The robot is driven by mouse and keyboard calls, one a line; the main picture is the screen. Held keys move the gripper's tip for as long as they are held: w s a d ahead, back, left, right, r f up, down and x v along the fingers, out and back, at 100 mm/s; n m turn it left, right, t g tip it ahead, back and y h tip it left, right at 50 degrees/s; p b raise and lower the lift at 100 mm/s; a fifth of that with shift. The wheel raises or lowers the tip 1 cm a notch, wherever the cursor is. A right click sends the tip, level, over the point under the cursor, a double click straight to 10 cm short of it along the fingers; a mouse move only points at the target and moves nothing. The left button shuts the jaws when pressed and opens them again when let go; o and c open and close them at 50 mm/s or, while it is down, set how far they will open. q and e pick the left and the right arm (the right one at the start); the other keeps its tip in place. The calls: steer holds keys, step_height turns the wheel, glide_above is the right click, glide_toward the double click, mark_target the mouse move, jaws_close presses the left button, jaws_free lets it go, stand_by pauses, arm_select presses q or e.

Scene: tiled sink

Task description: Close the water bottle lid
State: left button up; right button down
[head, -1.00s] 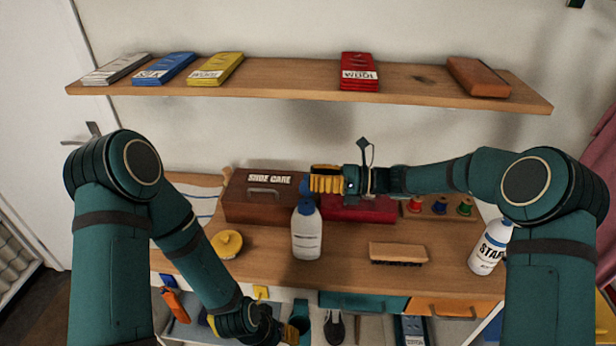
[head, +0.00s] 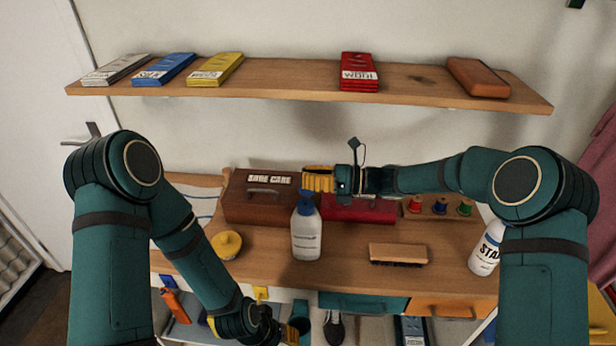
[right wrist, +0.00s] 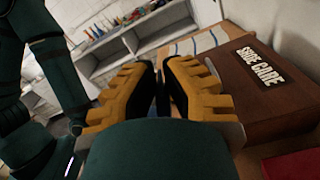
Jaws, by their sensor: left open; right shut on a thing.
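The water bottle (head: 306,240) is white with a pale label and stands upright on the wooden counter. Its blue lid (head: 305,205) is on top; I cannot tell whether it is fully shut. My right gripper (head: 307,180) reaches in from the right, its yellow fingers at the top of the lid and shut on it. In the right wrist view the fingers (right wrist: 163,82) are close together with something dark between them; the bottle is hidden there. My left gripper (head: 288,334) is open and empty, low in front of the counter, partly cut off by the frame.
A brown shoe care box (head: 245,210) and a red box (head: 360,210) stand behind the bottle. A yellow round tin (head: 227,245) is to its left, a brush (head: 398,253) to its right. A white spray bottle (head: 488,250) stands far right beside my arm.

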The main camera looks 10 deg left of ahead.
arm_select(q)
steer(key=shift+f, duration=0.25)
arm_select(e)
steer(key=shift+s+n, duration=0.15)
steer(key=shift+n, duration=0.15)
steer(key=s+n+b, duration=0.1)
steer(key=n+b, duration=0.1)
steer(key=n, duration=0.1)
steer(key=shift+s, duration=0.15)
arm_select(q)
steer(key=shift+s+d+f+b, duration=0.1)
steer(key=shift+s+f+b, duration=0.15)
steer(key=shift+f+b, duration=0.35)
steer(key=shift+s+a+f+b, duration=0.1)
steer(key=shift+s+f+b, duration=0.2)
steer(key=shift+f, duration=0.5)
steer(key=shift+s+d+f+b, duration=0.1)
steer(key=shift+s+f+b, duration=0.1)
steer(key=shift+f+b, duration=0.4)
arm_select(e)
steer(key=shift+s+r+n, duration=0.1)
steer(key=shift+s+n, duration=0.25)
steer(key=shift+n, duration=0.45)
steer(key=shift+s+n, duration=0.35)
steer(key=shift+n, duration=0.45)
arm_select(q)
steer(key=shift+f, duration=0.15)
arm_select(e)
steer(key=c, duration=1.2)
jaws_free()
